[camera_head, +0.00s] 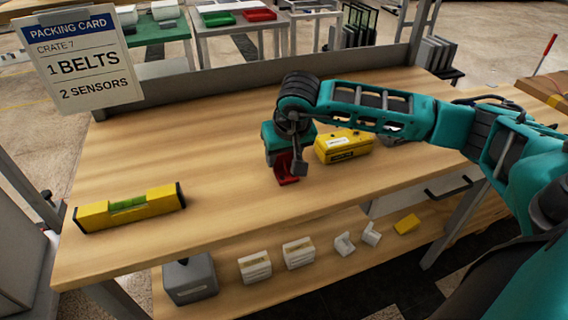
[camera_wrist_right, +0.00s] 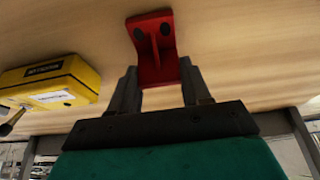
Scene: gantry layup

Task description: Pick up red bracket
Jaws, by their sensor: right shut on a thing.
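The red bracket (camera_head: 286,170) is on or just above the wooden tabletop, near the middle of the bench. In the right wrist view the red bracket (camera_wrist_right: 152,48) shows a plate with two dark holes and a rib, its near end between the fingers. My right gripper (camera_head: 294,172) is over it and shut on it; the fingers also show in the right wrist view (camera_wrist_right: 160,88). I cannot tell whether the bracket touches the table. My left gripper is in neither view.
A yellow box-shaped device (camera_head: 343,146) stands just right of the bracket. A yellow spirit level (camera_head: 130,207) lies at the left front. A packing card (camera_head: 82,60) stands at the back left. A lower shelf (camera_head: 325,262) holds white blocks and a grey box. The tabletop between level and bracket is clear.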

